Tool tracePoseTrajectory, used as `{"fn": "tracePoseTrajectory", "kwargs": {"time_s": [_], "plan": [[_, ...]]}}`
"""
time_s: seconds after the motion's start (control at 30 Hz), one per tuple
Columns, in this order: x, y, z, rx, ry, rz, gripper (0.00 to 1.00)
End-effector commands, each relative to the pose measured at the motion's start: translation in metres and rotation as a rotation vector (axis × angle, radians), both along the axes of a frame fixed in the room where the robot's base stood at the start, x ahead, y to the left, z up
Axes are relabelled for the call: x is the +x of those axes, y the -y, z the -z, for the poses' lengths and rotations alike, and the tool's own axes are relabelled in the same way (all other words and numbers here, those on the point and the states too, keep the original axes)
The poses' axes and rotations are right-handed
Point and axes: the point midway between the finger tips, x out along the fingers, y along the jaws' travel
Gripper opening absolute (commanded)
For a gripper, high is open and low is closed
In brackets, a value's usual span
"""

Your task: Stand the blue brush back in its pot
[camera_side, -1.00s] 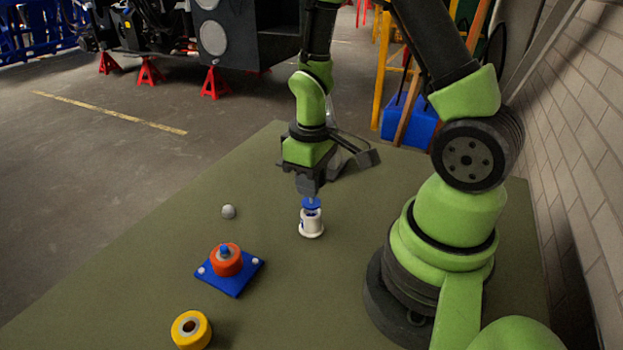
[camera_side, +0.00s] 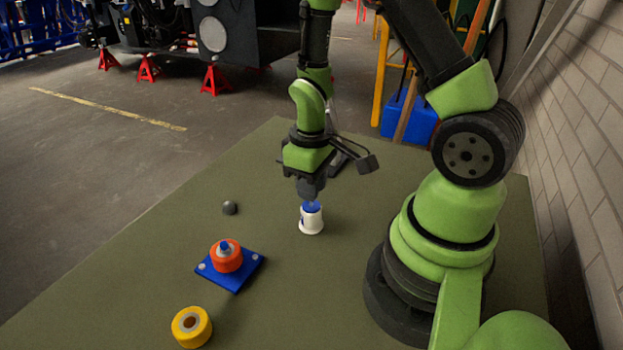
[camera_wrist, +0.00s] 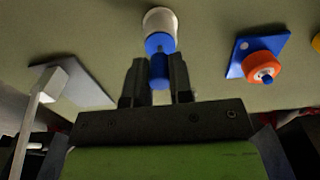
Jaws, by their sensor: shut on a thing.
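The white pot (camera_side: 311,224) stands upright on the green table top below my gripper (camera_side: 311,196). My gripper is shut on the blue brush (camera_side: 312,207), which points down. In the side view the brush's blue lower part is at the pot's mouth; how deep it sits is hard to tell. In the wrist view the brush (camera_wrist: 159,68) is between the two fingers, with its wider blue part against the outline of the white pot (camera_wrist: 160,20). The fingers and the pot hide the rest of the brush.
A blue plate (camera_side: 232,277) carrying an orange ring (camera_side: 226,256) lies left of the pot. A yellow ring (camera_side: 191,327) is nearer the front edge. The table around the pot is clear.

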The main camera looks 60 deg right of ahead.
Motion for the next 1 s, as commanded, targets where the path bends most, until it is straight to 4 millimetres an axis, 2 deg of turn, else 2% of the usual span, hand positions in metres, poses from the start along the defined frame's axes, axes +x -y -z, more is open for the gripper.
{"fn": "tracePoseTrajectory", "kwargs": {"time_s": [0.3,0.33,0.4,0.47,0.77,0.87,1.0], "plan": [[0.0,0.0,0.002,0.0,0.0,0.0,0.0],[0.0,0.0,0.002,0.0,0.0,0.0,0.23],[0.0,0.0,0.002,0.0,0.0,0.0,0.39],[0.0,0.0,0.002,0.0,0.0,0.0,0.51],[0.0,0.0,0.001,0.0,0.001,0.0,0.51],[0.001,0.0,-0.006,-0.001,0.004,0.001,0.51],[0.001,0.0,-0.026,-0.002,0.007,0.0,0.51]]}}
